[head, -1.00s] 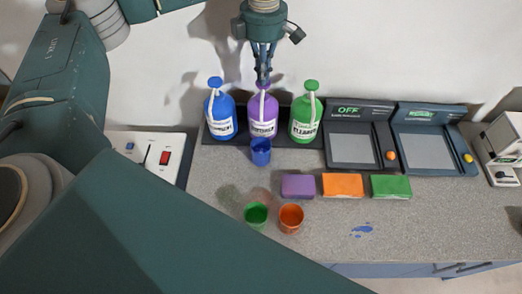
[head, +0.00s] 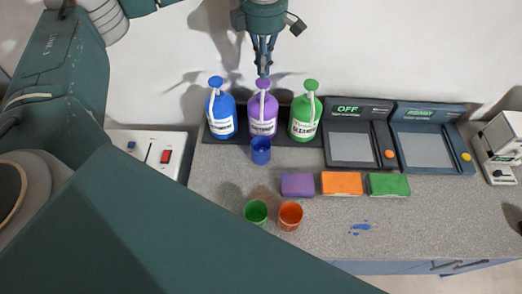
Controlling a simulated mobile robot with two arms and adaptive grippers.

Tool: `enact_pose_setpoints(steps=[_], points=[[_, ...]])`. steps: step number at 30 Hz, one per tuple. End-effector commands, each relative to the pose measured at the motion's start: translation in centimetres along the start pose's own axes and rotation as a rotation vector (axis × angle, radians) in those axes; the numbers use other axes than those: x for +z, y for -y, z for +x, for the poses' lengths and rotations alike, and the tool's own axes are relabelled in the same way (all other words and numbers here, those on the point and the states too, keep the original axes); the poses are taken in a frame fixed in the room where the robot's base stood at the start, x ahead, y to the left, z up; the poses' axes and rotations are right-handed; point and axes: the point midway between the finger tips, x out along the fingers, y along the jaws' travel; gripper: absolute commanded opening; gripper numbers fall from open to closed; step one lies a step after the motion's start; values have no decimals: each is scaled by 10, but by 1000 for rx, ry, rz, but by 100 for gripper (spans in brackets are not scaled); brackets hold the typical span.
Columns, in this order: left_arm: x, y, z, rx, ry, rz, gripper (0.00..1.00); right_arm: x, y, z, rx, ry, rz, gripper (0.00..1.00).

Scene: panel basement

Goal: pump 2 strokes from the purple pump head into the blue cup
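The purple pump head (head: 263,84) tops the purple bottle (head: 262,115), the middle one of three in a dark rack at the wall. The blue cup (head: 261,150) stands upright right in front of that bottle, below its spout. My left gripper (head: 263,74) points down over the purple pump head, its fingertips together with nothing between them. The tips are at or just above the pump head; I cannot tell whether they touch. The inside of the blue cup is too small to read. My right gripper is not in view.
A blue-topped bottle (head: 221,114) and a green-topped bottle (head: 305,117) flank the purple one. Green (head: 256,213) and orange (head: 290,215) cups stand in front. Purple, orange and green sponge-like blocks (head: 342,184) lie to the right. A blue spill (head: 360,228) marks the counter.

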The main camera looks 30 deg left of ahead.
Motion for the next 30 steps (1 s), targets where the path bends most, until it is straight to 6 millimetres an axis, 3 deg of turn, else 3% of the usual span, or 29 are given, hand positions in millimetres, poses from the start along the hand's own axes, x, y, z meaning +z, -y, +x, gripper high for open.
enact_pose_setpoints(steps=[16,30], points=[[0,0,-55,1,1,0,0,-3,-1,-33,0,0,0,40],[0,0,-58,0,0,0,0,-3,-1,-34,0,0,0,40]])
